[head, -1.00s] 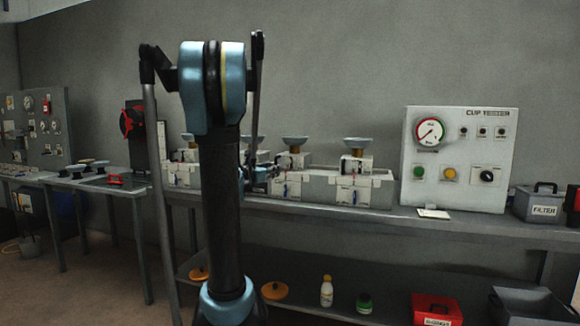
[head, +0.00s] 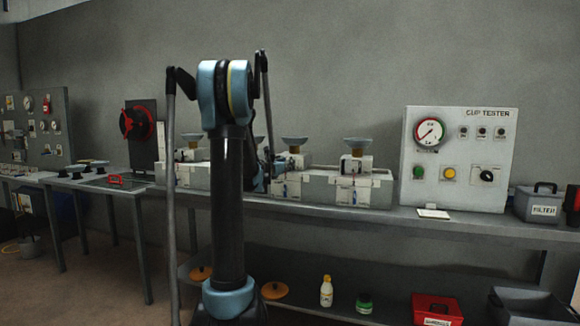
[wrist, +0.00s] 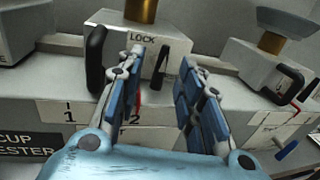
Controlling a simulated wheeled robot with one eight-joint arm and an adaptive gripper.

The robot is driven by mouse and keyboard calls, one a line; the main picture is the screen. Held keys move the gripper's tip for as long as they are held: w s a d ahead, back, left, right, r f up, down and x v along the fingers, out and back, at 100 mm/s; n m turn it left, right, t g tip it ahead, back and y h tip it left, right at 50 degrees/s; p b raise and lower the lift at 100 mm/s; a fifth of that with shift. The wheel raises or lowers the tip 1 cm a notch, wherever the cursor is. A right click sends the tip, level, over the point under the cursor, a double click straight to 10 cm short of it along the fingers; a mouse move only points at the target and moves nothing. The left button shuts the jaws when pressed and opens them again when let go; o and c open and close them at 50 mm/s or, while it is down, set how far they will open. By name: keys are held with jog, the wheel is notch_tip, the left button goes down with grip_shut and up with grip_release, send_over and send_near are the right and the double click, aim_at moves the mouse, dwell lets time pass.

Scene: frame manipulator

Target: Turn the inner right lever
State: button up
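In the wrist view my gripper (wrist: 160,78) is open, its two blue-padded fingers apart in front of a white block marked LOCK (wrist: 150,42). A black lever (wrist: 161,66) on the block's right side shows between the fingers; I cannot tell whether they touch it. A black handle (wrist: 96,58) stands at the block's left side, left of the fingers. A red part (wrist: 137,98) shows beside the left finger, partly hidden. In the head view my gripper is largely hidden behind my arm, near the block (head: 290,162) with a dish on top.
Another block (wrist: 262,66) with a black handle (wrist: 290,82) and a blue-ended lever (wrist: 287,150) stands to the right. The white CUP TESTER panel (head: 458,150) stands further right on the bench (head: 450,228).

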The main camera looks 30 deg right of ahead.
jog(key=shift+x, duration=2.15)
grip_shut()
